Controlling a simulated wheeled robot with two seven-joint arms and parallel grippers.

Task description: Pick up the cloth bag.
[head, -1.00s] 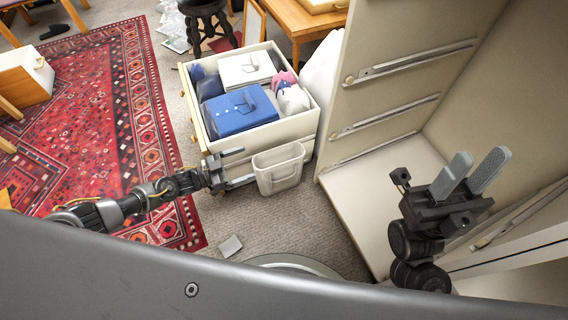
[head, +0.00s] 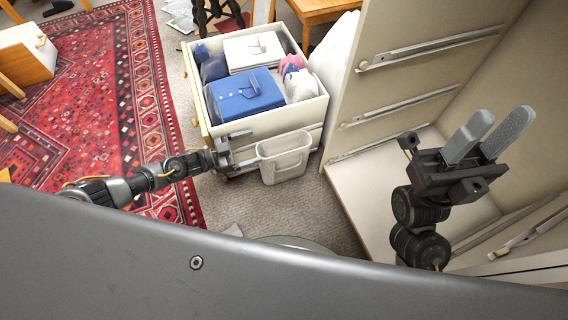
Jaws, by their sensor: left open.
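The cloth bag (head: 285,163) appears as an off-white, open-topped, upright bag in front of the cream drawer unit, in the middle of the head view. My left gripper (head: 245,149) reaches in from the left. Its two grey fingers are apart and point at the bag's left upper edge. The fingertips are very close to this edge; I cannot tell whether they touch it. My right gripper (head: 488,138) is raised on the right in front of the cabinet, its two fingers apart with nothing between them.
The open drawer (head: 290,120) behind the bag holds a blue folded shirt (head: 245,97), a white one (head: 252,50) and other clothes. A tall cream cabinet (head: 400,75) stands to the right. A red patterned rug (head: 90,100) covers the left floor.

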